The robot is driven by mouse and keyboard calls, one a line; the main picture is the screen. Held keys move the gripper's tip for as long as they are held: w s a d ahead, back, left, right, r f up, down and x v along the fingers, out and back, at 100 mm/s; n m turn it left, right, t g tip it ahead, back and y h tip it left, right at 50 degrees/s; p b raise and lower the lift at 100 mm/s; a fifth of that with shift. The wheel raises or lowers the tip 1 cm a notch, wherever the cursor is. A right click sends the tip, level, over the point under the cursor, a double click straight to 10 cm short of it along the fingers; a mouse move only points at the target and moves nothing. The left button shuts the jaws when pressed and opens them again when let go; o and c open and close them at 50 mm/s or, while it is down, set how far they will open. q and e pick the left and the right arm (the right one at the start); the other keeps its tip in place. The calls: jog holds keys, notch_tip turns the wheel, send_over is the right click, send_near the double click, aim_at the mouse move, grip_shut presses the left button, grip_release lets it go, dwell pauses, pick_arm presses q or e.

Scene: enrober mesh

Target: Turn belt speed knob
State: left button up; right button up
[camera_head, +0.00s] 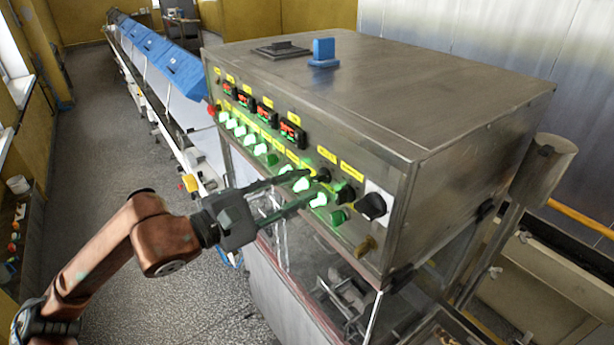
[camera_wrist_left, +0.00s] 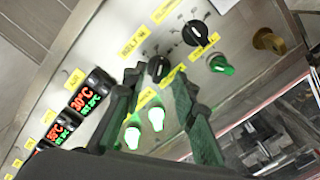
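A black knob (camera_wrist_left: 158,69) sits on the steel control panel, beside a yellow label (camera_wrist_left: 133,41) that seems to begin with "BELT". It also shows in the head view (camera_head: 322,175). My left gripper (camera_head: 311,185) reaches the panel from the left with its fingers apart. In the left wrist view its fingertips (camera_wrist_left: 158,76) stand on either side of this black knob, with visible gaps. I cannot tell the exact depth between the tips and the knob. A second black knob (camera_wrist_left: 195,33) is beyond it. My right gripper is not in view.
Lit green switches (camera_head: 319,199) and red displays (camera_head: 292,132) crowd the panel near my fingers. A green knob (camera_wrist_left: 221,65), a brass fitting (camera_head: 366,245) and a large black switch (camera_head: 372,206) are to the right. The floor (camera_head: 105,180) at left is clear.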

pick_arm(q)
jog(key=shift+x, duration=1.15)
jog(key=shift+c, duration=0.7)
jog(key=shift+a, duration=0.1)
grip_shut()
jog(key=shift+a+f, duration=0.1)
